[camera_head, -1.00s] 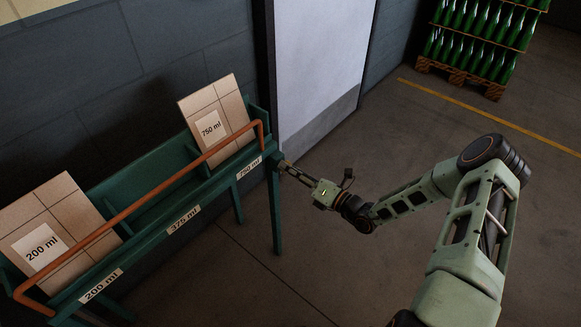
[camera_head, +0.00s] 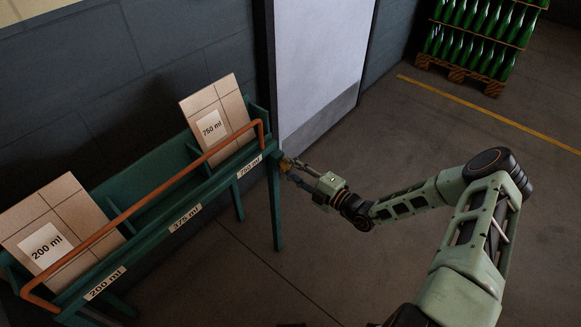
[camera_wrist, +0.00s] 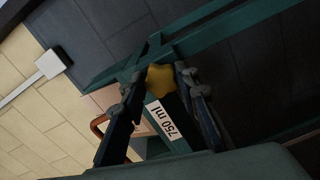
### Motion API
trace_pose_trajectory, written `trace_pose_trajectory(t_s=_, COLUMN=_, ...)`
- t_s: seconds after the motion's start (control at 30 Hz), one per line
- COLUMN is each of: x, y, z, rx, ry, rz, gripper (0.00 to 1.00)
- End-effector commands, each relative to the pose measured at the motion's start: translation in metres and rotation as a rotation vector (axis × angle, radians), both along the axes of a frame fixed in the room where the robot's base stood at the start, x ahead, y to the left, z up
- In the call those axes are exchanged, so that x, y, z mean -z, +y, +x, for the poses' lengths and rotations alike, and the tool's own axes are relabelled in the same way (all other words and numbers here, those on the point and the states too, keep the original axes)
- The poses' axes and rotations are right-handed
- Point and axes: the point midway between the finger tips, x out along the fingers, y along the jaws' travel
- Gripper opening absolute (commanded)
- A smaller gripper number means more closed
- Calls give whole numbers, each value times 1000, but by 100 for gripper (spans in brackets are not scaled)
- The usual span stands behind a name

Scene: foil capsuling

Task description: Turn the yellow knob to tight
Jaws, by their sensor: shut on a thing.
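The yellow knob (camera_wrist: 161,79) is on the end of the green rack, beside the 750 ml label, in the wrist view. It has a lobed shape. In the head view the knob (camera_head: 285,163) is small, at the rack's right end by the orange rail. My gripper (camera_wrist: 158,82) has one finger on each side of the knob and is shut on it. In the head view my gripper (camera_head: 287,169) reaches the rack end from the right. The knob's marking or degree of tightness cannot be read.
The green rack (camera_head: 157,222) carries an orange rail (camera_head: 150,194) and cartons marked 750 ml (camera_head: 223,103) and 200 ml (camera_head: 72,205). Its middle bay, labelled 375 ml, looks empty. A pallet of green bottles (camera_head: 461,75) stands at the back right. The floor around my arm is clear.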

Motion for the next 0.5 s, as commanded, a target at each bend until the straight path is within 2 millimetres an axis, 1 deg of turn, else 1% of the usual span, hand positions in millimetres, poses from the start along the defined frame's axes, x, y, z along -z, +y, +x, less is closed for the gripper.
trace_pose_trajectory(t_s=0.5, x=1, y=0, z=-1, rx=1, ry=388, rz=301, gripper=4)
